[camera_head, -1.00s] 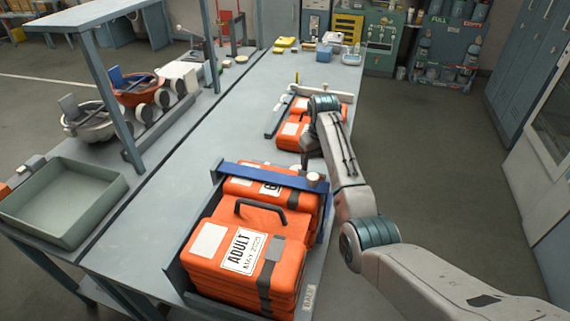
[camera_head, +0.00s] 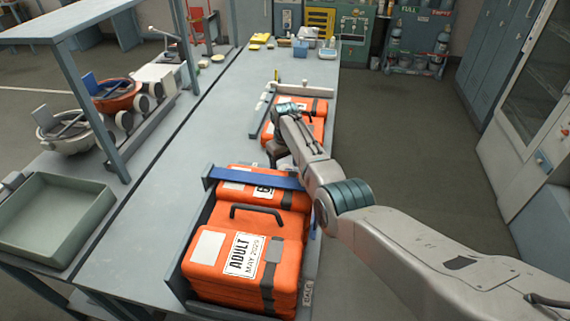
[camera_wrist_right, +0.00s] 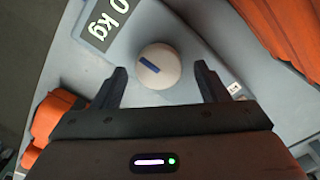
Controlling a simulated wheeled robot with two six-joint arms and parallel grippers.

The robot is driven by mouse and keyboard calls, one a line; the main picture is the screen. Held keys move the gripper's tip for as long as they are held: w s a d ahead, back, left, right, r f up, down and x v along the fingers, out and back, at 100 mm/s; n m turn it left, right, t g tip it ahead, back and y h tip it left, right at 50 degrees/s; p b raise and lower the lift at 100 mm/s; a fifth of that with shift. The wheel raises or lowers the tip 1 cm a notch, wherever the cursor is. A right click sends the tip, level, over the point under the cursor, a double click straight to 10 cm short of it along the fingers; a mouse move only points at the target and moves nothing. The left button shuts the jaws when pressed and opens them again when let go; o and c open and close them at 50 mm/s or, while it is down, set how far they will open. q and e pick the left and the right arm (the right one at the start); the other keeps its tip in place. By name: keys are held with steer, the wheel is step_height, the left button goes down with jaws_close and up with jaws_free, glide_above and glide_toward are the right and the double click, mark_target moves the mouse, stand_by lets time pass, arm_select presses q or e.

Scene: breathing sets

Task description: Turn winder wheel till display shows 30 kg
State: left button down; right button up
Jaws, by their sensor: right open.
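The winder wheel (camera_wrist_right: 158,66) is a round cream knob with a short blue mark, seen in the right wrist view on a grey-blue surface. The display (camera_wrist_right: 103,20) beside it is dark with white characters; "0 kg" is readable, and the picture edge cuts it off, so any digit before is hidden. My right gripper (camera_wrist_right: 161,70) is open, with one dark finger on each side of the wheel and a visible gap to both. In the head view my right gripper (camera_head: 278,150) is small, behind the near orange cases; the wheel is not clearly visible there. My left gripper is not in view.
More orange cases (camera_head: 308,128) lie beyond. A green-grey tray (camera_head: 50,215) is at left. The bench between is clear.

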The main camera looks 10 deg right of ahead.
steer(key=shift+d+f, duration=0.15)
steer(key=shift+f, duration=0.25)
steer(key=shift+c, duration=0.4)
steer(key=c, duration=0.9)
steer(key=shift+m, duration=0.3)
steer(key=m, duration=0.4)
steer(key=shift+m+p, duration=0.3)
steer(key=shift+p, duration=0.1)
steer(key=m, duration=0.5)
steer(key=shift+m, duration=0.4)
